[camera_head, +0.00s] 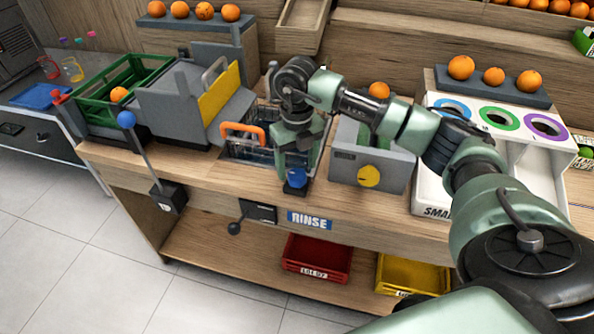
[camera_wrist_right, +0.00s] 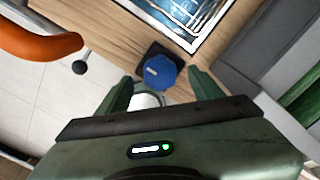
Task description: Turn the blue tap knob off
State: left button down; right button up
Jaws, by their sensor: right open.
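The blue tap knob (camera_head: 296,178) sits on a small dark base at the front edge of the wooden counter, just above the RINSE label. My right gripper (camera_head: 297,163) is over the knob, pointing down, and partly covers it. In the right wrist view the knob (camera_wrist_right: 160,72) shows between the tips of the two open green fingers (camera_wrist_right: 160,84), with a visible gap on each side. I cannot tell whether the fingertips are down at the knob's height. The right gripper holds nothing. My left gripper is not in view.
A wire basket with an orange handle (camera_head: 242,132) stands in the sink left of the knob. A grey box with a yellow knob (camera_head: 369,176) is close on the right. A black lever (camera_head: 235,227) juts from the counter front. A blue-topped lever (camera_head: 127,119) stands farther left.

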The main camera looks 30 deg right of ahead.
aim_at(297, 174)
notch_tip(297, 174, up, 5)
jog(key=shift+r+b, duration=0.15)
jog(key=shift+b, duration=0.2)
dwell(0.3)
